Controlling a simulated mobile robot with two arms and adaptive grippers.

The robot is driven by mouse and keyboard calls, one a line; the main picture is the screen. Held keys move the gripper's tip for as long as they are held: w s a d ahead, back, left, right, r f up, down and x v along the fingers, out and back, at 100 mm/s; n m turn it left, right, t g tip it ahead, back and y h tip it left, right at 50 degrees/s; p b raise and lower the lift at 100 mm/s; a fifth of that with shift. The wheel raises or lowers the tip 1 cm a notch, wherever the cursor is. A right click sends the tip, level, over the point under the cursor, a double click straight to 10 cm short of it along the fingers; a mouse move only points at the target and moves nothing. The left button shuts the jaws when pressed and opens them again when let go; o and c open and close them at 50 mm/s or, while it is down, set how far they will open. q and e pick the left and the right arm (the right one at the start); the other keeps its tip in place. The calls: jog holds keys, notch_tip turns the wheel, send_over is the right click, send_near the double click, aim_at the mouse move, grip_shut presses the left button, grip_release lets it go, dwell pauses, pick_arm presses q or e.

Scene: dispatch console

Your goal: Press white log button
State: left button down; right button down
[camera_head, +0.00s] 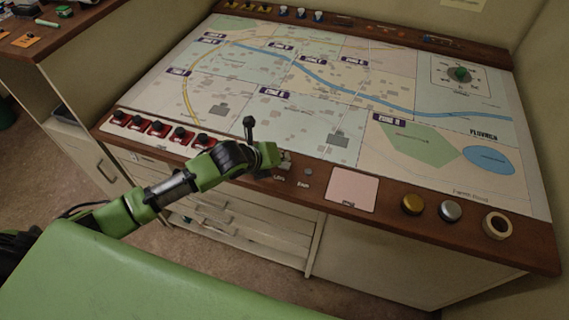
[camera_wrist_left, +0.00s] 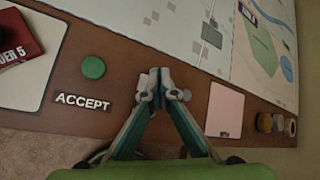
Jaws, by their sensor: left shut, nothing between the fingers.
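A small pale round button (camera_head: 308,171) sits on the console's wooden front strip, above a white label too small to read; I cannot confirm it is the log button. My left gripper (camera_head: 283,163) is just left of it, above the strip, fingers together and empty. In the left wrist view, the closed fingertips (camera_wrist_left: 163,90) are over the wood, right of a green button (camera_wrist_left: 93,68) labelled ACCEPT. A silver button (camera_head: 450,210) is farther right. My right gripper is not in view.
A pink pad (camera_head: 352,188), a gold button (camera_head: 413,203) and a cream ring (camera_head: 497,225) lie along the strip to the right. Several red pieces with black knobs (camera_head: 158,128) line the left. The map (camera_head: 300,90) lies behind, mostly clear.

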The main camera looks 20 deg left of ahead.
aim_at(283, 166)
pick_arm(q)
jog(key=shift+f, duration=0.15)
jog(key=shift+f, duration=0.25)
jog(key=shift+f, duration=0.45)
dwell(0.6)
jog(key=shift+r, duration=0.1)
jog(key=shift+r+p, duration=0.75)
notch_tip(283, 166, up, 5)
jog(key=p, duration=0.5)
jog(key=shift+r, duration=0.1)
